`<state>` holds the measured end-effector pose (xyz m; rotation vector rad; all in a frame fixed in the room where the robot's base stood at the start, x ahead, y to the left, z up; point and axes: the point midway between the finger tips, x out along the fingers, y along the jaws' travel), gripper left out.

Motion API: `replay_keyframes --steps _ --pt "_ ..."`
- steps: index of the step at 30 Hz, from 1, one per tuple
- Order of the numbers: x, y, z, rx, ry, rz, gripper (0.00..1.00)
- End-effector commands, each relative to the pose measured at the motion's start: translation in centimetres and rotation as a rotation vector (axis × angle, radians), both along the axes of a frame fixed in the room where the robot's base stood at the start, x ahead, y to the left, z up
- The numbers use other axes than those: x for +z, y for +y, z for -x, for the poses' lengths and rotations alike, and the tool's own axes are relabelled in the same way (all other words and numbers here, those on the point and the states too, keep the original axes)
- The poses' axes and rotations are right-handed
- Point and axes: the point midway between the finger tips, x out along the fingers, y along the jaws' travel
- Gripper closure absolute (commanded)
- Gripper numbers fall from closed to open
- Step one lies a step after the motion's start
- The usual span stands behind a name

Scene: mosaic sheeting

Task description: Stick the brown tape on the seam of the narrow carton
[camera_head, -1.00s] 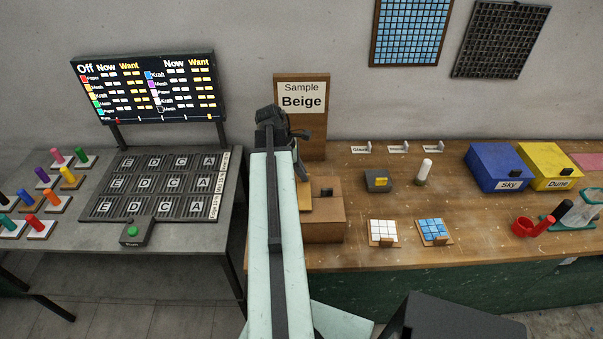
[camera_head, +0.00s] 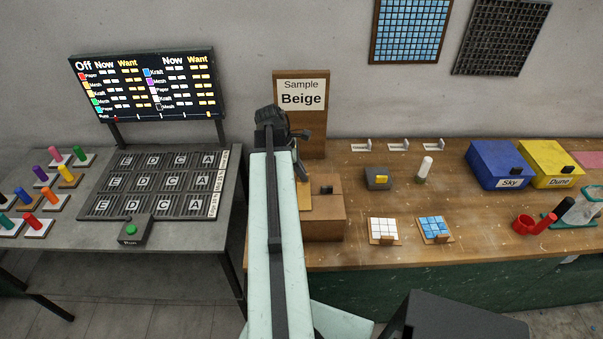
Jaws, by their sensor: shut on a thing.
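My gripper (camera_head: 301,172) is at the far end of my raised arm, in front of the sample board and above the left end of the wooden bench. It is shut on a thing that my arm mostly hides. A tan piece (camera_head: 305,196) shows just below the gripper, against a brown box (camera_head: 325,217) with a dark knob; I cannot tell whether the gripper holds it. I cannot pick out the brown tape or the narrow carton's seam for sure.
The sample board reading Beige (camera_head: 301,100) stands close behind the gripper. On the wooden bench (camera_head: 400,200) are two tile squares, a grey block (camera_head: 378,179), a white-topped peg (camera_head: 424,170) and blue (camera_head: 500,165) and yellow (camera_head: 550,163) boxes. A grey table with a screen (camera_head: 148,85) is left.

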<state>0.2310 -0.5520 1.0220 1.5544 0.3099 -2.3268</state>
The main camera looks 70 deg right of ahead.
Motion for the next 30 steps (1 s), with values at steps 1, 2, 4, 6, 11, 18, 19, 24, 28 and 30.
replay_keyframes --steps 1,2,4,6,11,18,19,24,28,30 --pt "0.0 0.0 0.0 0.0 0.0 0.0 1.0" --pt "0.0 0.0 0.0 0.0 0.0 0.0 0.87" --pt "0.0 0.0 0.0 0.0 0.0 0.0 0.67" --pt "0.0 0.0 0.0 0.001 0.0 0.0 0.67" --pt "0.0 0.0 0.0 0.001 0.0 0.0 0.67" --pt "1.1 0.1 -0.4 0.002 0.0 0.0 0.67" --pt "1.5 0.2 -0.5 0.002 0.0 0.0 0.67" --pt "4.5 0.6 -1.5 0.002 0.0 0.0 0.67" --pt "6.7 0.9 -2.4 0.003 0.0 0.0 0.67" --pt "7.3 1.1 -2.7 0.003 0.0 0.0 0.67"
